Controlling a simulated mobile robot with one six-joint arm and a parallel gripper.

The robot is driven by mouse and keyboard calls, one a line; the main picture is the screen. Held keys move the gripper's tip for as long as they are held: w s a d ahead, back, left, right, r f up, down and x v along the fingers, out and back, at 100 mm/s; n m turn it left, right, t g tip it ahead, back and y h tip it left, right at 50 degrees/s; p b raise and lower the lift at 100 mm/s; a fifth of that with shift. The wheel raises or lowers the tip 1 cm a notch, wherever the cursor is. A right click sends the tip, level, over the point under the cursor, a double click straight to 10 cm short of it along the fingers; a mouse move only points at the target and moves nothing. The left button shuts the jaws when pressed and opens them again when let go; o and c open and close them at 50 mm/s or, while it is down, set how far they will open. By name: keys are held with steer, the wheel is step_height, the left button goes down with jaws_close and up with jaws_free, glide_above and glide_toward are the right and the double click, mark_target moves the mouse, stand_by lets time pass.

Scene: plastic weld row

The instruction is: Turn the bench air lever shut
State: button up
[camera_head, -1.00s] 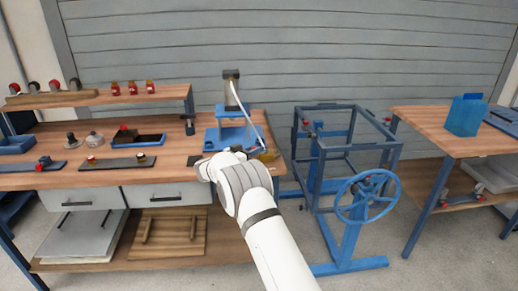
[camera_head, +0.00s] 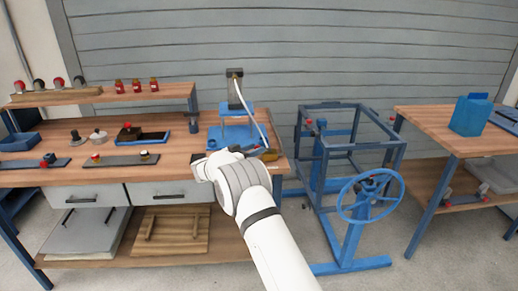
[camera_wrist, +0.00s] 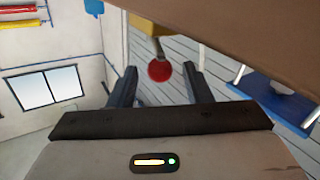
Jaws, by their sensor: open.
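A gap shows between the knob and each finger. I cannot tell how deep the knob sits between them.
A blue press-like stand (camera_head: 238,132) with a white hose is on the bench just behind my wrist. A blue frame (camera_head: 352,150) with a blue handwheel (camera_head: 370,197) stands to the right. Another table (camera_head: 430,121) is farther right. Floor shows between bench and frame.

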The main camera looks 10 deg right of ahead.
steer(key=shift+v, duration=2.75)
steer(key=shift+c, duration=0.2)
